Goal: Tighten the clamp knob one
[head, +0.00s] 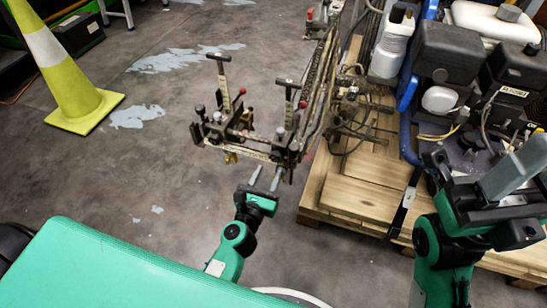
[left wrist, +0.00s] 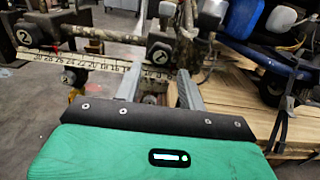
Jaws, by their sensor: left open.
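The striper's clamp assembly (head: 250,135) stands ahead, with a ruled bar, upright posts and several dark knobs. In the left wrist view, a black knob marked 2 (left wrist: 160,52) sits just beyond my fingertips, and another knob marked 2 (left wrist: 23,38) is at far left. I cannot tell which knob is clamp knob one. My left gripper (head: 265,178) is open, just on the near side of the assembly; its two fingers (left wrist: 158,88) show apart with a small dark part seen between them. My right gripper (head: 515,172) is at the right; its finger gap is unclear.
The ruled bar (left wrist: 98,63) crosses near the left fingers. A wooden pallet (head: 350,190) carries the striper's engine (head: 450,55) and hoses on the right. A yellow cone (head: 67,75) stands at left. The grey floor (head: 160,180) between is clear.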

